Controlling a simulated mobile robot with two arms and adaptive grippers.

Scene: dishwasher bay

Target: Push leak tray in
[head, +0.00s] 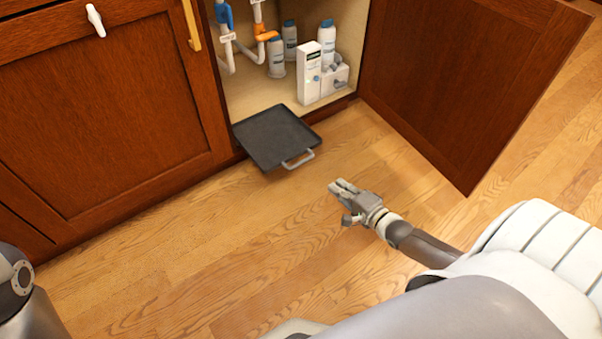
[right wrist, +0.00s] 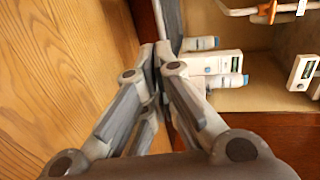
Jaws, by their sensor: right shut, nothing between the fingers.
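The leak tray (head: 275,136) is a flat dark grey tray with a raised rim and a light grey handle (head: 298,159) on its near side. It juts out of the open sink cabinet over the floor. Its far edge is at the cabinet opening. My right gripper (head: 338,189) is in front of the tray, to the lower right of the handle, apart from it. Its fingers (right wrist: 155,62) are shut and empty. In the right wrist view a grey strip past the fingertips may be the tray's edge; the fingers hide part of it. My left gripper is out of view.
The cabinet door (head: 455,75) stands open on the right. White bottles (head: 327,42) and a white box (head: 309,75) stand inside, with pipes (head: 262,35) at the left. A closed brown cabinet front (head: 100,110) is left. The wood floor (head: 200,240) is clear.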

